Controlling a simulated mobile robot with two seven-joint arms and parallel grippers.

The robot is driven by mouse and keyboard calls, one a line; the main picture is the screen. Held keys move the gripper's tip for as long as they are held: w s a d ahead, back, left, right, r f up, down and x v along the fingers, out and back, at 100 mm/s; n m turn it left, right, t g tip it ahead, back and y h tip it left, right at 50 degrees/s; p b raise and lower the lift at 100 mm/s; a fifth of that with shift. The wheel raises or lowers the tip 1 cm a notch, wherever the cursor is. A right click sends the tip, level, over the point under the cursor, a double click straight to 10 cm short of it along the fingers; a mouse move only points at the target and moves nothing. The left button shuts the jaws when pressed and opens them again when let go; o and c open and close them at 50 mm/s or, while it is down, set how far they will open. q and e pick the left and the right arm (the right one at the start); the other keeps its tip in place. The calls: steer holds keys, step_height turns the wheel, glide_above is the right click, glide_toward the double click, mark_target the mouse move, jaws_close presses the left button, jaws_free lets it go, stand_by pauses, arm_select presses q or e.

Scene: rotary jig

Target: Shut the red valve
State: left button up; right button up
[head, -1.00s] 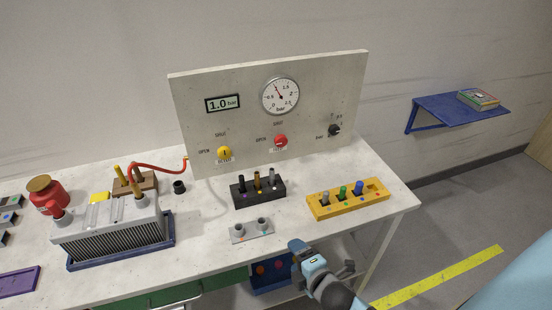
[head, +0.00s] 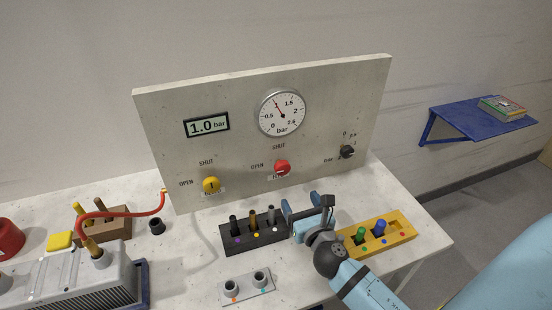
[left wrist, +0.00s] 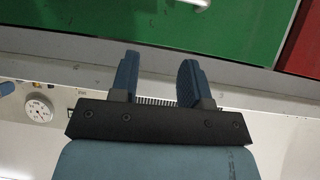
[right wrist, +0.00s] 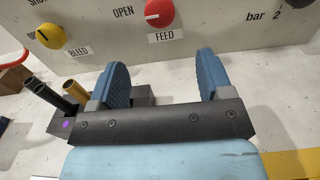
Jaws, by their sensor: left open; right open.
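The red valve (head: 282,167) is a round red knob with a white mark, on the upright grey panel under the dial gauge. Its labels read OPEN at left and SHUT above. It also shows in the right wrist view (right wrist: 159,13), top centre, over a FEED label. My right gripper (head: 309,204) is open and empty in front of the panel, below and a little right of the red valve, apart from it. In the right wrist view its fingers (right wrist: 160,78) stand apart below the valve. My left gripper (left wrist: 160,75) is open and empty, facing green and red surfaces; the head view does not show it.
A yellow BLEED knob (head: 211,185) is left of the red valve, and a black knob (head: 347,152) is right of it. The gauge (head: 282,113) and the display (head: 206,124) read about 1.0 bar. A black holder (head: 230,240) and a yellow holder (head: 401,231) flank my right gripper.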

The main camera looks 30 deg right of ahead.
steer(key=p, duration=0.1)
glide_toward(284, 172)
steer(key=w, duration=0.2)
steer(key=x, duration=0.9)
steer(key=shift+w+d+r+p, duration=0.1)
steer(key=shift+d+p, duration=0.1)
steer(key=shift+p, duration=0.15)
arm_select(q)
steer(key=shift+s+r, duration=0.35)
steer(key=shift+r, duration=0.4)
steer(key=shift+s+f, duration=0.1)
steer(key=shift+f, duration=0.05)
arm_select(e)
steer(key=c, duration=0.9)
